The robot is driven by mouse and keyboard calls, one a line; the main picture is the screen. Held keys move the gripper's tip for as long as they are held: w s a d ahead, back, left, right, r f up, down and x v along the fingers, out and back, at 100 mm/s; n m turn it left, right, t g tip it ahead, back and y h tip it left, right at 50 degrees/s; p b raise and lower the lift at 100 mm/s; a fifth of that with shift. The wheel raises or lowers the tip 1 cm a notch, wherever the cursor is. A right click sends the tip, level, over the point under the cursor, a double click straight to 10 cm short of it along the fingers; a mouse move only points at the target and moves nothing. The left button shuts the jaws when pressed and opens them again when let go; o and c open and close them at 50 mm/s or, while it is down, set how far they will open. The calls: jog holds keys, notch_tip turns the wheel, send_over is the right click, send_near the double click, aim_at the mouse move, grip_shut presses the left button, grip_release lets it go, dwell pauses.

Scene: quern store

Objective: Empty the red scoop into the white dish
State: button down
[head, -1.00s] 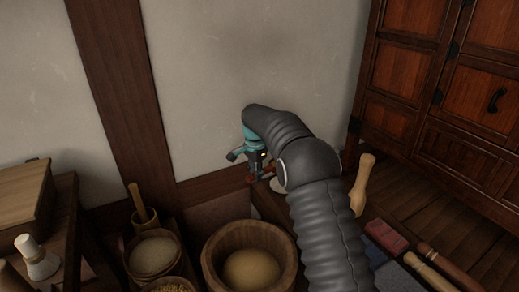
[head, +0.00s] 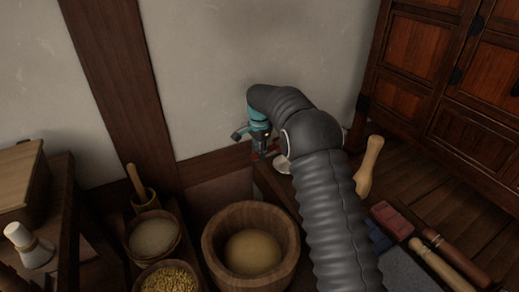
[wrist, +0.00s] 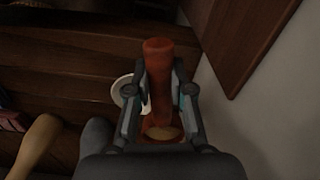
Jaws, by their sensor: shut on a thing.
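My gripper (wrist: 161,90) is shut on the red scoop (wrist: 159,70), with one finger on each side of it in the wrist view. The scoop's bowl end, low in that view, holds a tan heap (wrist: 163,132). In the head view my gripper (head: 262,146) is near the wall, and only a little red of the scoop (head: 273,152) shows beside it. The white dish (wrist: 123,92) lies beyond and left of the scoop in the wrist view, partly hidden by a finger. It also shows in the head view (head: 283,166), partly behind my arm.
A wooden tub (head: 215,245) with a tan mound, a bowl of pale grain (head: 153,235) and a basket of yellow grain (head: 168,280) stand at lower left. A wooden pestle-like piece (head: 369,165) and red blocks (head: 390,218) are right of my arm. A cabinet (head: 450,80) stands behind.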

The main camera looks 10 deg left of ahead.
notch_tip(320, 180, down, 4)
jog(key=shift+r+b, duration=0.1)
jog(key=shift+b, duration=0.3)
dwell(0.8)
jog(key=t+y+b, duration=0.1)
jog(key=b, duration=0.2)
jog(key=shift+r, duration=0.15)
jog(key=shift+s+r+b, duration=0.1)
jog(key=shift+r+b, duration=0.1)
jog(key=shift+b, duration=0.3)
jog(key=shift+f+t+y+b, duration=0.15)
jog(key=shift+t+y+b, duration=0.2)
jog(key=shift+b, duration=0.35)
jog(key=t+y+b, duration=0.2)
jog(key=b, duration=0.5)
jog(key=shift+s+d, duration=0.1)
jog(key=shift+r+t+y+b, duration=0.25)
jog(key=shift+r+t+b, duration=0.1)
jog(key=shift+b, duration=0.55)
